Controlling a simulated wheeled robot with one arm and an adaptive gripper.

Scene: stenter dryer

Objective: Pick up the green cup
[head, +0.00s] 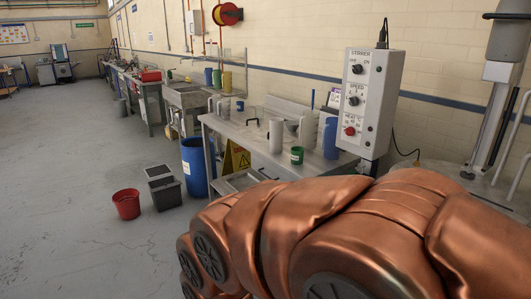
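A small dark green cup (297,156) with a pale rim stands upright on the grey bench (240,131), near its front edge. A grey-white pitcher (276,136) stands just left of it. A blue pitcher (330,139) stands to its right. My copper-coloured arm fills the lower right foreground and hides part of the bench front. My gripper is not in view, so its state and its distance from the cup do not show.
A control box (371,98) rises at the bench's right end. Open grey floor (60,190) lies at left.

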